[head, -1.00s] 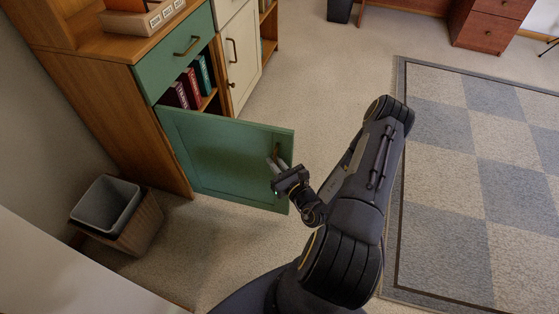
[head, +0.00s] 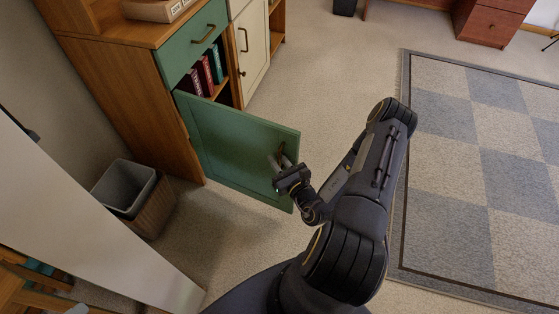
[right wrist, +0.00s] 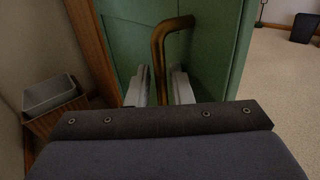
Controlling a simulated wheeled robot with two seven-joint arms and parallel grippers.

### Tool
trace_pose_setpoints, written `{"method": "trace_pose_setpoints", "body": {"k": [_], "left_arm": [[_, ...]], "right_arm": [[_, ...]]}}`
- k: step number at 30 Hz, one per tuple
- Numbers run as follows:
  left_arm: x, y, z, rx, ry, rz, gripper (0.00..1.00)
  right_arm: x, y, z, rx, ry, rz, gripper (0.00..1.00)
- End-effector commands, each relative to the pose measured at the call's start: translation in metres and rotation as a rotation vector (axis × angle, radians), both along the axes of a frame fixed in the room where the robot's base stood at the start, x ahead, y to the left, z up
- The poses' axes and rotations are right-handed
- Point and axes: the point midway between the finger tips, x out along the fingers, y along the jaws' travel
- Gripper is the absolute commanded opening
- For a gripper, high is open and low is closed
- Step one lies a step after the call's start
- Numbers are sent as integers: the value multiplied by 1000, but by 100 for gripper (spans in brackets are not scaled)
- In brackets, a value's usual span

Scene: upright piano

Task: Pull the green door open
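The green door (head: 235,140) of the wooden cabinet stands swung well out, hinged at its left edge, with the cabinet interior showing above it. My right gripper (head: 281,166) is at the brass handle near the door's free edge. In the right wrist view, the brass handle (right wrist: 160,50) runs down between the two pale fingers of my right gripper (right wrist: 161,90), which sit close on either side of it. The handle's lower part is hidden behind the gripper body. My left gripper is not in view.
A waste bin (head: 135,195) stands left of the door by the cabinet side. A green drawer (head: 190,45) and several books (head: 205,75) are above the door. A checkered rug (head: 480,170) lies right of my arm. A pale panel (head: 80,220) crosses the lower left. Carpet beyond the door is clear.

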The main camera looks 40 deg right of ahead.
Motion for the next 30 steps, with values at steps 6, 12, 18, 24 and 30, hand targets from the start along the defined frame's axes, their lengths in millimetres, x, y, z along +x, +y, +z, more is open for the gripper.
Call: {"method": "trace_pose_setpoints", "body": {"k": [6,12,18,24,30], "left_arm": [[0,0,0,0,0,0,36],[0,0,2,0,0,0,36],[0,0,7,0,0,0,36],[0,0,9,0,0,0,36],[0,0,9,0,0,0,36]], "right_arm": [[-1,-1,-1,0,3,-4,25],[-10,-1,-1,2,6,-7,25],[-43,3,-1,3,7,-6,25],[-70,7,-1,2,5,-4,25],[-78,9,-1,0,2,-2,25]]}}
